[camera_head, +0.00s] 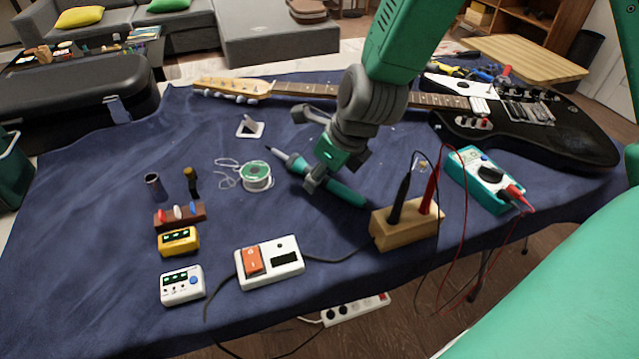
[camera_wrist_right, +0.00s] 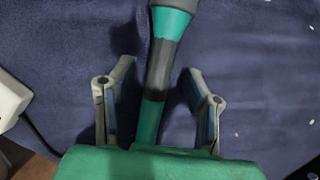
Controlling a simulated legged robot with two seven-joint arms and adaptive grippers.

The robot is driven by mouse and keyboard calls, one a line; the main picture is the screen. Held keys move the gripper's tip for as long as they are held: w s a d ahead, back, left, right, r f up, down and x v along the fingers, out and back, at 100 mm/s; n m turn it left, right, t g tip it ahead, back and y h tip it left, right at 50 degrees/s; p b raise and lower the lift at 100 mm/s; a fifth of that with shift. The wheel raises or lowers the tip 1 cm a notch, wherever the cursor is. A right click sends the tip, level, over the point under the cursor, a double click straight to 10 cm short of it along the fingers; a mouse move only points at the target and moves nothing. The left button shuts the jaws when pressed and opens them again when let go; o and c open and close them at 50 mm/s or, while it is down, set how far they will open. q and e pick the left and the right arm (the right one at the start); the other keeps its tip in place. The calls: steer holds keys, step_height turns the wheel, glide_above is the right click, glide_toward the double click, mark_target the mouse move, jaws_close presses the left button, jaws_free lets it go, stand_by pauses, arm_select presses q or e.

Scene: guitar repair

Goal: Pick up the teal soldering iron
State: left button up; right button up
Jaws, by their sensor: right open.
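The teal soldering iron (camera_head: 344,192) lies on the blue cloth in the middle of the table, its tip toward the upper left and its handle toward the lower right. My right gripper (camera_head: 318,150) is over the iron and hides part of its handle. In the right wrist view, the iron's teal and dark grey handle (camera_wrist_right: 163,65) runs between the two fingers of my right gripper (camera_wrist_right: 158,95). The fingers stand open, with a gap on each side of the handle. My left gripper does not show.
A solder spool (camera_head: 256,177) lies left of the iron. A wooden block (camera_head: 405,228) holds black and red probes in front of it. The soldering station (camera_head: 270,262) sits nearer the front edge. A black guitar (camera_head: 540,125) lies along the back right, beside a teal multimeter (camera_head: 484,180).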

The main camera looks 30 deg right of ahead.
steer(key=shift+w+f, duration=0.1)
steer(key=shift+f, duration=0.2)
steer(key=shift+a+r, duration=0.1)
jaws_close()
